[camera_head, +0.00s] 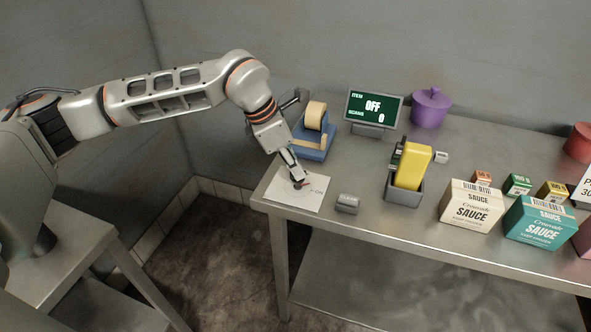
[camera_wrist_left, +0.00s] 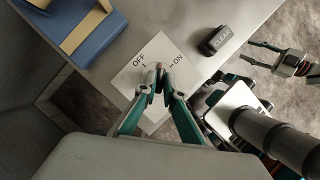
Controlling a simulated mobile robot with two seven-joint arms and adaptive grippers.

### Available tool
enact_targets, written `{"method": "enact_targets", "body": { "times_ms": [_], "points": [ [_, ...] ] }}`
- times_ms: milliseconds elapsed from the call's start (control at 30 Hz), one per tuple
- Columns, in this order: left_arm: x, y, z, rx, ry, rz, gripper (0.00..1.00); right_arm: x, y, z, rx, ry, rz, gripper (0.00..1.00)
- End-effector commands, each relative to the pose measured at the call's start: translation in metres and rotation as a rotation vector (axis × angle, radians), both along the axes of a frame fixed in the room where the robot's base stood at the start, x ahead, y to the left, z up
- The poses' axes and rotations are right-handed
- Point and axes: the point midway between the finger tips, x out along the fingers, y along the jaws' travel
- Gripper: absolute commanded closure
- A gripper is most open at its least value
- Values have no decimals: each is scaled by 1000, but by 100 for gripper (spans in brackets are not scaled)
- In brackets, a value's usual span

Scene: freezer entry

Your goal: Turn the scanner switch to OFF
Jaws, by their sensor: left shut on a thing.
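The switch plate (camera_head: 291,199) is a white square at the table's left front corner; in the left wrist view the plate (camera_wrist_left: 133,84) shows OFF at left and ON at right. The small switch knob (camera_wrist_left: 160,68) is between the fingertips of my left gripper (camera_head: 298,183), which is shut on it from above. The fingers hide most of the knob, so its exact angle is hard to tell. The display (camera_head: 373,109) reads OFF with 0 scans. My right gripper (camera_wrist_left: 262,57) is open and empty, beyond the table edge in the left wrist view.
A blue tape dispenser (camera_head: 314,146) stands behind the plate, and a small grey block (camera_head: 347,203) lies to its right. The yellow scanner (camera_head: 412,166) stands in a grey holder (camera_head: 404,192). Sauce boxes (camera_head: 471,208) stand farther right. A purple pot (camera_head: 431,109) is at the back.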

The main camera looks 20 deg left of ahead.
Motion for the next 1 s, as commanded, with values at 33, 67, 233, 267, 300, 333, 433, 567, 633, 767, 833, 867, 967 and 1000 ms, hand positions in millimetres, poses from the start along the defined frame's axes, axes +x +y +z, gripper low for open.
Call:
{"method": "enact_targets", "body": {
  "times_ms": [33,67,233,267,300,333,433,567,633,767,833,867,967,1000],
  "points": [
    [-1,-1,-1,0,-2,42,100,-1,0,-5,-1,2,0,60],
    [-1,-1,-1,-1,-2,70,100,-1,0,-6,1,2,0,60],
    [-1,-2,-1,-1,-3,233,100,-2,0,-15,0,6,0,60],
    [-1,-2,-1,-1,-2,260,100,-3,0,-17,0,8,0,60],
    [-1,-2,-1,-1,-3,298,100,-3,0,-19,0,8,0,60],
    [-1,-2,-1,-1,-2,328,100,-3,0,-20,0,9,-1,60],
    [-2,-3,-1,-1,-3,422,100,-4,0,-25,1,12,0,60],
    [-2,-4,0,0,-2,545,100,-5,0,-30,0,15,0,60],
    [-2,-4,0,0,-2,609,100,-6,0,-32,0,17,-1,60],
    [-2,-5,1,-1,-3,716,100,-7,0,-36,0,19,0,60],
    [-2,-5,1,-2,-2,770,100,-7,0,-38,0,20,0,60],
    [-2,-5,1,-1,-2,791,100,-7,0,-38,0,20,0,60],
    [-2,-5,1,-1,-2,853,100,-8,0,-40,1,22,0,60],
    [-2,-5,1,-2,-2,873,100,-8,0,-40,1,22,0,60]
  ]
}}
